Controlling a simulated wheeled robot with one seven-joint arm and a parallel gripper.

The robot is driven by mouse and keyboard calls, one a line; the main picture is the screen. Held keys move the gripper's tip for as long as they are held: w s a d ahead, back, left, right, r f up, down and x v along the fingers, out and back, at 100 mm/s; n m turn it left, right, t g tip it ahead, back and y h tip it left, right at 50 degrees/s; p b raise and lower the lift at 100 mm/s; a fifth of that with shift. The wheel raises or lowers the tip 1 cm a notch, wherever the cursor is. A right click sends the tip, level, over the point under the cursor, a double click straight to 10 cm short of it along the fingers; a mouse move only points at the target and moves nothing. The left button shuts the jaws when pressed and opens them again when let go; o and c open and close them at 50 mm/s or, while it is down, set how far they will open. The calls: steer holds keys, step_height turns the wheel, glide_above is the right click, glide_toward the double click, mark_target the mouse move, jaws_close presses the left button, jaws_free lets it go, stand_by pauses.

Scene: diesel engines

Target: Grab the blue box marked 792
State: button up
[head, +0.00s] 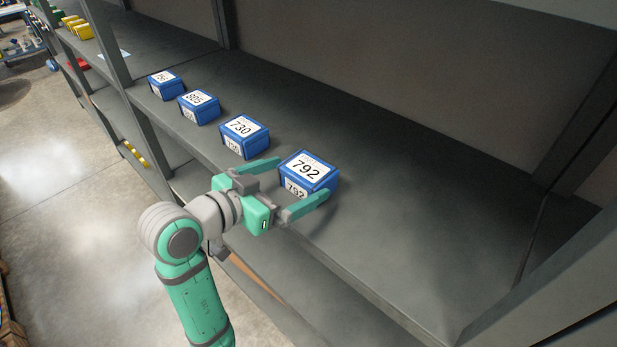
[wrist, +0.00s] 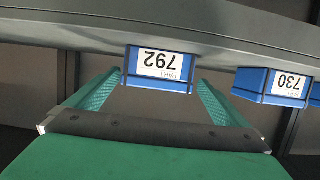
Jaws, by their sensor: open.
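The blue box marked 792 (head: 308,172) sits on the grey shelf (head: 400,210), the rightmost in a row of blue boxes. White labels with its number show on its top and front. My gripper (head: 303,184) is open, with one green finger reaching toward each side of this box. In the wrist view the box 792 (wrist: 159,68) appears upside down between the two finger ends of my gripper (wrist: 160,88). I cannot tell whether the fingers touch it.
The blue box marked 730 (head: 244,137) stands just left of the 792 box, close to my gripper's far finger. Box 805 (head: 199,107) and another blue box (head: 166,86) stand farther left. The shelf to the right is clear. An upright post (head: 107,40) stands at the left.

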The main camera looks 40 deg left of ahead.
mark_target(308, 175)
steer(key=x, duration=0.5)
steer(key=shift+s+d+f, duration=0.1)
steer(key=shift+d+f, duration=0.05)
steer(key=shift+d, duration=0.05)
steer(key=c, duration=1.3)
steer(key=shift+c, duration=0.2)
